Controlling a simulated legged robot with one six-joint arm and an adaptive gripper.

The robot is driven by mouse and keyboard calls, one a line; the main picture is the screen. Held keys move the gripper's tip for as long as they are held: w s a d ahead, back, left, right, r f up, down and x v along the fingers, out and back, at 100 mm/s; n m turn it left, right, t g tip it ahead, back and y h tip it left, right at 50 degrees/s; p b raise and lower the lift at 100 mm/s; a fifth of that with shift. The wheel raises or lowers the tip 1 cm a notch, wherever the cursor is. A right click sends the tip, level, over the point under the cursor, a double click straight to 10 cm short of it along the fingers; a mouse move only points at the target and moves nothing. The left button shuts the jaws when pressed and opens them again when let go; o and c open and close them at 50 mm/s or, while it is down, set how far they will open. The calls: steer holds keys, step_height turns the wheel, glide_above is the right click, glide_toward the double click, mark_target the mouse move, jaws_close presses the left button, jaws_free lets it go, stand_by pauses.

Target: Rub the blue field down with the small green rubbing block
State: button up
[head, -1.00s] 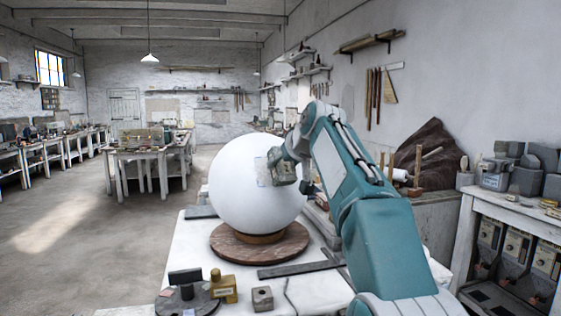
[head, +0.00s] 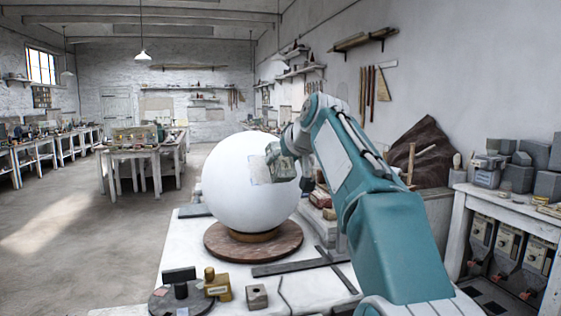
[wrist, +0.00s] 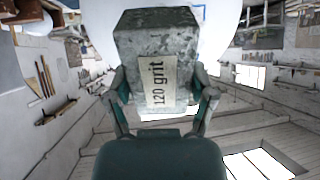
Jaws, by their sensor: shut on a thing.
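A large white plaster sphere (head: 232,190) stands on a round wooden base on the table. A pale patch with a faint bluish edge (head: 259,171) is on its right side; a bit of blue line (wrist: 201,12) shows at the top of the wrist view. My gripper (wrist: 165,92) is shut on a speckled grey-green rubbing block (wrist: 155,35) labelled "120 grit". In the head view my gripper (head: 283,165) is at the sphere's right side, beside the patch. I cannot tell whether the block touches the sphere; its far face is hidden.
The round wooden base (head: 285,243) sits on the white table (head: 185,250). A dark metal square (head: 290,267), a small brass-coloured bottle (head: 217,284), a grey block (head: 257,296) and a round dark stand (head: 165,302) lie in front. More items crowd behind my arm.

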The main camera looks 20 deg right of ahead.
steer(key=shift+s+r, duration=0.1)
steer(key=v, duration=0.3)
steer(key=shift+s+r, duration=0.25)
steer(key=shift+s, duration=0.05)
